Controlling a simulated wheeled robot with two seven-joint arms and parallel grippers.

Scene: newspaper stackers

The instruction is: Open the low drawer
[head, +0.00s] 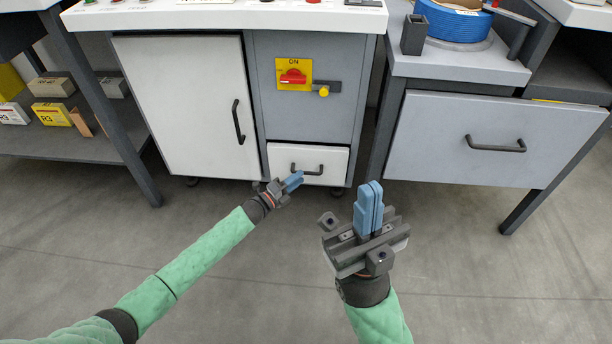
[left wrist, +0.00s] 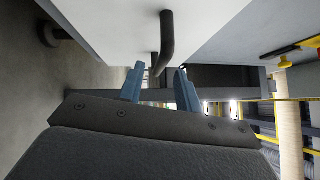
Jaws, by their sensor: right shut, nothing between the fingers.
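The low drawer (head: 281,158) is a small white drawer at the bottom of the grey cabinet in the head view. It looks closed. Its dark bar handle (head: 320,170) also shows in the left wrist view (left wrist: 167,38). My left gripper (head: 297,182) is at the left end of this handle. In the left wrist view its blue fingers (left wrist: 158,78) are apart, and the handle appears in line with the gap between them. I cannot tell whether the bar is fully between the fingers. My right gripper (head: 370,200) is shut and empty, pointing up in front of the cabinet.
A white door (head: 190,100) with a vertical handle is left of the drawer. A red switch on a yellow plate (head: 293,75) sits above it. A larger grey drawer (head: 440,140) stands to the right. A shelf (head: 60,145) with boxes is at far left. The floor in front is clear.

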